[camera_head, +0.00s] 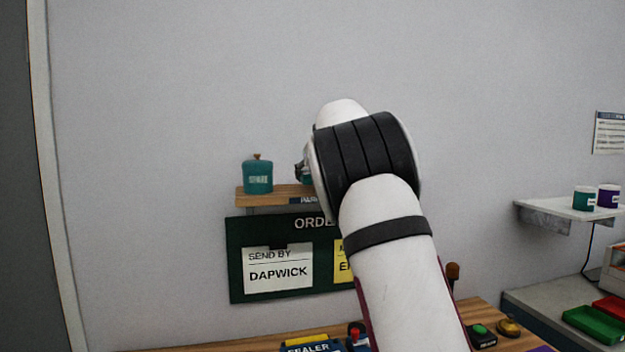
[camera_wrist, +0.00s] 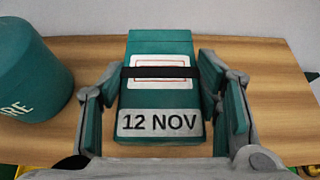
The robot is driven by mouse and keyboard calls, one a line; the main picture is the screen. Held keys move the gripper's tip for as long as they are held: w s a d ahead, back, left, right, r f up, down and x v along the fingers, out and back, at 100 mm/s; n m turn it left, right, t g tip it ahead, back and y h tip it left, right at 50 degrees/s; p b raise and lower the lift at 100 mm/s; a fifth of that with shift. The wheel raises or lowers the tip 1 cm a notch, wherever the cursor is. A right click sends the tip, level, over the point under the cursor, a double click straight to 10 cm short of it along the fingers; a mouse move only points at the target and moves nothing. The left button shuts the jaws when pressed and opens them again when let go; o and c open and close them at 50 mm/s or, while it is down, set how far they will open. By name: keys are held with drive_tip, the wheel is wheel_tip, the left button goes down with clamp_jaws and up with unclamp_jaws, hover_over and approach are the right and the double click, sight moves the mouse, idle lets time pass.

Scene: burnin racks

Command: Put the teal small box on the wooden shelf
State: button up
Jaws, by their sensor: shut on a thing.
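The teal small box (camera_wrist: 160,95) fills the middle of the wrist view, with a black band, a red-framed white label and a "12 NOV" label. My gripper (camera_wrist: 163,110) is shut on it, one teal-padded finger on each side. The wooden shelf (camera_wrist: 270,75) spreads behind and beneath the box in that view; I cannot tell whether the box touches it. In the head view the shelf (camera_head: 275,192) is on the wall, its right part hidden by my arm.
A teal lidded jar (camera_head: 258,177) stands on the shelf's left part, close to my left finger in the wrist view (camera_wrist: 32,75). A dark green order board (camera_head: 240,262) hangs below the shelf. A white wall shelf (camera_head: 545,210) with two mugs is at the right.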

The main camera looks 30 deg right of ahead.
drive_tip(key=shift+s+f+p, duration=0.25)
drive_tip(key=shift+f+p, duration=0.05)
drive_tip(key=shift+f, duration=0.55)
drive_tip(key=shift+w+f, duration=0.15)
drive_tip(key=shift+f, duration=0.15)
drive_tip(key=shift+f, duration=0.1)
drive_tip(key=o, duration=1.3)
drive_tip(key=shift+s+a+r, duration=0.15)
drive_tip(key=shift+s+r, duration=0.2)
drive_tip(key=shift+s, duration=0.05)
drive_tip(key=v, duration=1.1)
